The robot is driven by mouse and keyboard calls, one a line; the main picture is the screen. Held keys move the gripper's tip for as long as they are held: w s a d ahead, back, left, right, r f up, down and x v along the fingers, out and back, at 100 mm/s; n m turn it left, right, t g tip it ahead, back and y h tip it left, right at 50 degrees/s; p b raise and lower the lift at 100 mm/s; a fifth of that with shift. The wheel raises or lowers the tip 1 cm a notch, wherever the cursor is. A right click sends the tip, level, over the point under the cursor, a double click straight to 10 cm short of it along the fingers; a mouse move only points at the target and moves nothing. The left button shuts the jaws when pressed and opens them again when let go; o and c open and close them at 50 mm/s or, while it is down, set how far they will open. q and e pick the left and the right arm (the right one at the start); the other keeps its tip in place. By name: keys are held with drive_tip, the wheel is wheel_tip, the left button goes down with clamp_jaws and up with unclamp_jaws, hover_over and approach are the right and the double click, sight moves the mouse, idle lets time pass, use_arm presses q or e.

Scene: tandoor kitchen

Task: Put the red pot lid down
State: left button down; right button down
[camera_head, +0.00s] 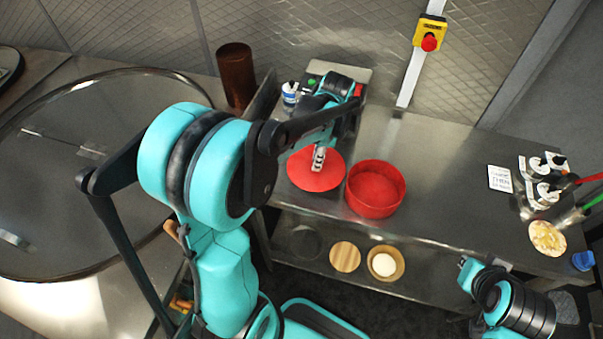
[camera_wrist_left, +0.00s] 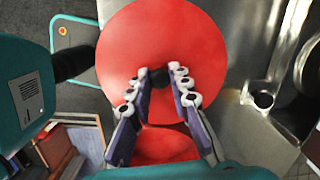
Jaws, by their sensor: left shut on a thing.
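The red pot lid (camera_head: 316,176) is a round red disc over the left part of the steel counter, just left of the open red pot (camera_head: 375,189). My left gripper (camera_head: 319,160) points down at the lid's middle. In the left wrist view the lid (camera_wrist_left: 195,45) fills the centre, and my left fingers (camera_wrist_left: 158,85) are shut on its dark knob. The lid looks about level; whether it touches the counter or hangs just above it, I cannot tell. Part of my right arm shows at the lower right of the head view, but its gripper does not.
The steel counter (camera_head: 440,175) is bare right of the pot. A brown cylinder (camera_head: 236,76) and a small bottle (camera_head: 290,94) stand behind the lid. A white card (camera_head: 499,179) and a flatbread (camera_head: 547,238) are at the right. A bowl (camera_head: 386,263) sits on the lower shelf.

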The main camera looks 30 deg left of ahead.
sight(303, 165)
use_arm(q)
drive_tip(key=a+f, duration=0.1)
drive_tip(key=s+a+f, duration=0.1)
drive_tip(key=a, duration=0.1)
drive_tip(key=shift+s+a+f+b, duration=0.2)
drive_tip(key=shift+a+b, duration=0.05)
drive_tip(key=shift+b, duration=0.1)
drive_tip(key=shift+f, duration=0.15)
wheel_tip(303, 165, down, 4)
drive_tip(key=shift+r+b, duration=0.1)
drive_tip(key=shift+b, duration=0.75)
drive_tip(key=c, duration=1.4)
unclamp_jaws()
